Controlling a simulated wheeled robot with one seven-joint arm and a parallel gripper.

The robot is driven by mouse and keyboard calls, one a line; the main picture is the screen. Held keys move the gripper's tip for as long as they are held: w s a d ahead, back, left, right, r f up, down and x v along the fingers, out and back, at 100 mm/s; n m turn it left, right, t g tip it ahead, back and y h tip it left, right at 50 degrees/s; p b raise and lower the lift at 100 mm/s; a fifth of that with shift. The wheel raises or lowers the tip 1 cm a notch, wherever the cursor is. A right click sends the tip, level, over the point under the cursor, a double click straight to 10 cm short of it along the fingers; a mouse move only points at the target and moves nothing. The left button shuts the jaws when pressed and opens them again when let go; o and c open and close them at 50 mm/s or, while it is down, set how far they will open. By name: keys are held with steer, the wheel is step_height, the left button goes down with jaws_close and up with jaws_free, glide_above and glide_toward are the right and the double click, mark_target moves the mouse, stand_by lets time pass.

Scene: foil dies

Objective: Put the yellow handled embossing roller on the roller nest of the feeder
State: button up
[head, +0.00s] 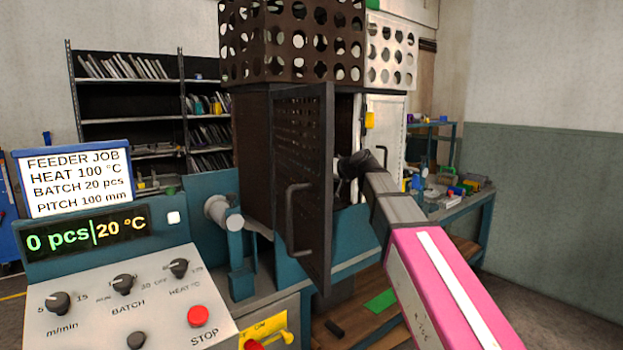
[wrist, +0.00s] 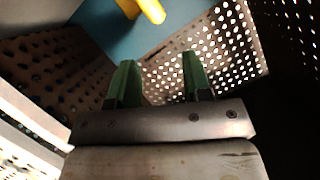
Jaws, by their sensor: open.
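A yellow rod-like piece (wrist: 150,10), which looks like the handle of the embossing roller, shows at the top edge of the wrist view over a blue surface (wrist: 105,30). The rest of it is out of frame. My gripper (wrist: 158,60) has two green fingers, apart and empty, with the yellow piece beyond their tips. In the head view my arm reaches behind an open dark perforated door (head: 315,190), which hides my gripper. The feeder panel (head: 120,305) stands at front left. A grey cylinder on a blue bracket (head: 235,245) stands beside it; I cannot tell if this is the roller nest.
Perforated walls (wrist: 205,60) surround my gripper closely. The door with its handle stands left of my arm. A dark cabinet (head: 255,150) is behind it. A blue bench with small items (head: 455,200) is at right, and a shelf rack (head: 130,100) is at the back.

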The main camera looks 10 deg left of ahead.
steer(key=shift+v, duration=0.85)
steer(key=s+d+f+m+g+h, duration=0.1)
steer(key=d+f+h, duration=0.1)
steer(key=d+f, duration=0.6)
steer(key=s+d+f+m+g+h, duration=0.1)
steer(key=s+d+f+m+h, duration=0.2)
steer(key=f, duration=1)
steer(key=d+f+g+h, duration=0.1)
steer(key=d+f+h, duration=0.1)
steer(key=d+f, duration=0.65)
steer(key=s+d+f+m+g+h, duration=0.1)
steer(key=s+d+f+g+h, duration=0.1)
steer(key=s+d+f, duration=0.5)
steer(key=s+d+f+m+g+h, duration=0.1)
steer(key=s+d+f+g+h, duration=0.1)
steer(key=s+d+f, duration=0.6)
step_height(320, 180, down, 6)
steer(key=shift+f+m+h, duration=0.1)
steer(key=shift+m+h, duration=0.2)
steer(key=shift+h, duration=0.3)
